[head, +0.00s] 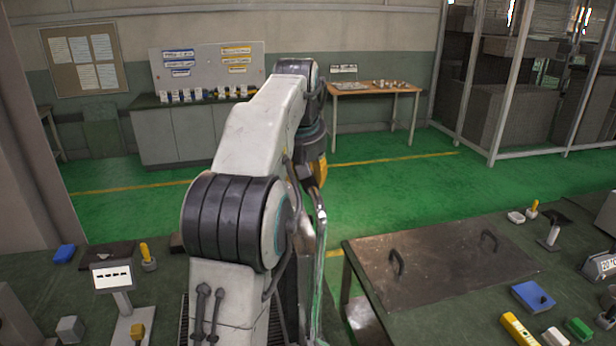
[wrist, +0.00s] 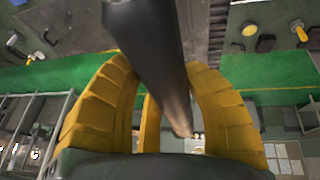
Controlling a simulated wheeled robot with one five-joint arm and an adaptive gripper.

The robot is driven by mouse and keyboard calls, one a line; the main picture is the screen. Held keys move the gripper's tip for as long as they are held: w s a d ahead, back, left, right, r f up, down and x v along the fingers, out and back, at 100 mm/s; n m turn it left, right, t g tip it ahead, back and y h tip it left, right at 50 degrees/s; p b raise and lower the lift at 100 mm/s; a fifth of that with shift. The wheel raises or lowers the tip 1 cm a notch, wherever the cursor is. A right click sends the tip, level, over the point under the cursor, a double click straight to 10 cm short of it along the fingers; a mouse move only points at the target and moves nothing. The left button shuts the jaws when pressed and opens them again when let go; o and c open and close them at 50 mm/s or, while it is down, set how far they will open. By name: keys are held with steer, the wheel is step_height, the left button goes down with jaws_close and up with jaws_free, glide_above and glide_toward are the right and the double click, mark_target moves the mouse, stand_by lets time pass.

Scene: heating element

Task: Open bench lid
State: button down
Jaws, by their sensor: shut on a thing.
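The likely bench lid (head: 440,268) is a flat brown metal plate on the right bench in the head view. In the wrist view my gripper's yellow fingers (wrist: 160,66) are closed around a long dark bar (wrist: 148,40). The bar also seems to hang below the gripper in the head view (head: 321,215). My arm hides part of the gap.
The right bench also carries a blue box (head: 532,297), a yellow block (head: 520,330) and a dark stand (head: 552,228). The left bench holds a small sign (head: 112,275) and a blue block (head: 64,253). The green floor (head: 390,185) beyond is clear.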

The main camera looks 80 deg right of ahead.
steer(key=shift+d+r, duration=0.15)
steer(key=shift+r, duration=0.4)
steer(key=c, duration=1.2)
jaws_free()
steer(key=o, duration=0.6)
steer(key=shift+f, duration=0.25)
steer(key=shift+c, duration=0.2)
steer(key=shift+v, duration=3.8)
